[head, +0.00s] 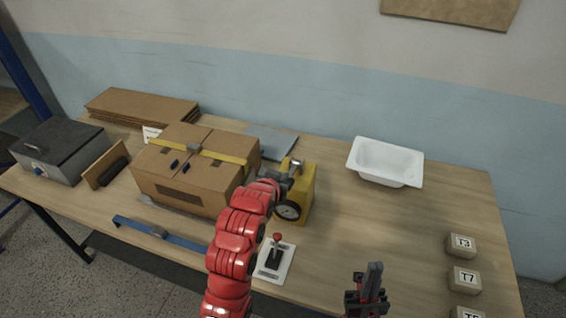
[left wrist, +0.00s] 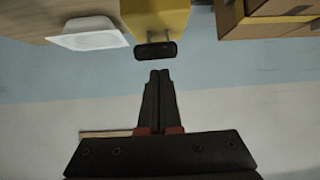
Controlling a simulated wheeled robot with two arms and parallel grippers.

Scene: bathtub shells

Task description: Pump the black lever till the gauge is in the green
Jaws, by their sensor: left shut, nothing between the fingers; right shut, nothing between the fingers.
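A yellow pump box (head: 306,196) stands on the table right of the cardboard box, with a round dark-rimmed gauge (head: 288,210) low on its front. The gauge's needle and green zone are too small to read. In the left wrist view the black lever (left wrist: 156,50) is a dark bar on two rods from the yellow box (left wrist: 155,18). My left gripper (left wrist: 159,73) is shut and empty, its tips just short of the lever bar, apparently apart from it. In the head view my red left arm partly hides the pump. My right gripper (head: 373,270) is shut and empty at the front edge.
A taped cardboard box (head: 185,190) stands close left of the pump. A red-knobbed joystick on a white plate (head: 285,264) lies in front. A white tub (head: 385,162) is at back right; labelled blocks (head: 462,245) line the right edge. The table right of the pump is clear.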

